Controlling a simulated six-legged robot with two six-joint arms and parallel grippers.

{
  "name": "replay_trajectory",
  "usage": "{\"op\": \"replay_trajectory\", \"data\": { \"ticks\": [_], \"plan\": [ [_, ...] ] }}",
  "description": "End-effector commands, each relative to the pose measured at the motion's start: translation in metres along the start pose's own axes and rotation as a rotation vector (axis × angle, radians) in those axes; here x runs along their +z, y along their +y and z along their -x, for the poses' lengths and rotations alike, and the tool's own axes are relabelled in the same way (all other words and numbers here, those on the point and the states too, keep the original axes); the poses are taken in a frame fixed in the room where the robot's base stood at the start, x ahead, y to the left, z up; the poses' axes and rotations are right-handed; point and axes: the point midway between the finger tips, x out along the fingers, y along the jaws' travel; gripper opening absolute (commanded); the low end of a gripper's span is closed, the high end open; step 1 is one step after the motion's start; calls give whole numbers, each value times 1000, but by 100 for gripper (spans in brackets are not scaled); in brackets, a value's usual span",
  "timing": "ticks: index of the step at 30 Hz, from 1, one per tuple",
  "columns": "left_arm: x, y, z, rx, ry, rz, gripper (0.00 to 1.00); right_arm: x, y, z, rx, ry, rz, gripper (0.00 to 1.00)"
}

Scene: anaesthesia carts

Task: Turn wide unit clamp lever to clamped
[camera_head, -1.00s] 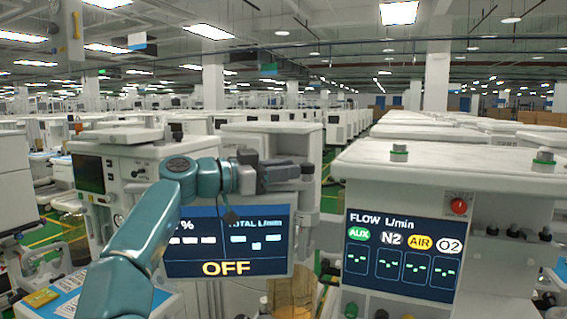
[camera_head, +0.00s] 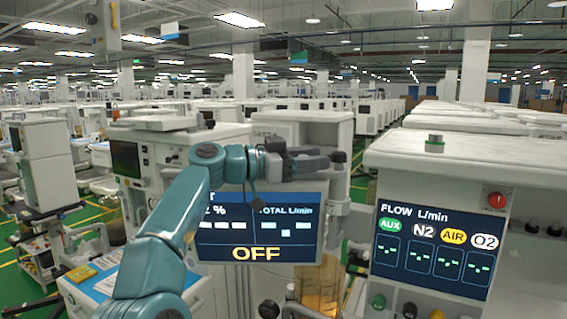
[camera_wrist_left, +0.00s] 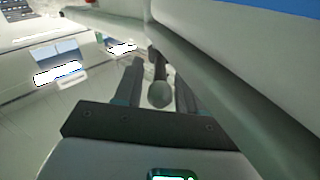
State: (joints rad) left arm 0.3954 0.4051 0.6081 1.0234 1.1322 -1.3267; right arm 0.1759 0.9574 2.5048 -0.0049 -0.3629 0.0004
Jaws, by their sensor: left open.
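My left gripper (camera_head: 318,162) is open in the head view, in front of the upper right part of the white unit with the OFF screen. In the left wrist view its two dark fingers (camera_wrist_left: 157,92) stand apart. A lever (camera_wrist_left: 159,92), a dark rod with a round grey knob, shows between them. The fingers do not look closed on it. In the head view a small dark knob (camera_head: 339,157) shows just beyond the fingertips. I cannot tell the lever's exact position. My right gripper is out of view.
The white unit's screen (camera_head: 260,227) reads OFF. At right stands another white unit (camera_head: 470,152) with a FLOW screen (camera_head: 433,249) and a red knob (camera_head: 496,200). A gap separates the units. A pale surface lies close along the gripper in the left wrist view.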

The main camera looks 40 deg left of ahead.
Motion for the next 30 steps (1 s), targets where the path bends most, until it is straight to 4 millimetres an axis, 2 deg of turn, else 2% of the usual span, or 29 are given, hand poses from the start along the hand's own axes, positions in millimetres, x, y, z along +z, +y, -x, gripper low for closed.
{"op": "replay_trajectory", "data": {
  "ticks": [6,12,15,21,30],
  "plan": [
    [5,0,53,-7,-3,-1,40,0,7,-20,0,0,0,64],
    [4,-1,105,-5,-5,-1,40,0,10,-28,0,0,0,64],
    [3,0,125,-3,-5,0,40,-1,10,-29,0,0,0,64],
    [2,0,147,2,-4,1,40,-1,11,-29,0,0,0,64],
    [2,0,151,3,-3,1,40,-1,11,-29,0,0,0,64]
  ]
}}
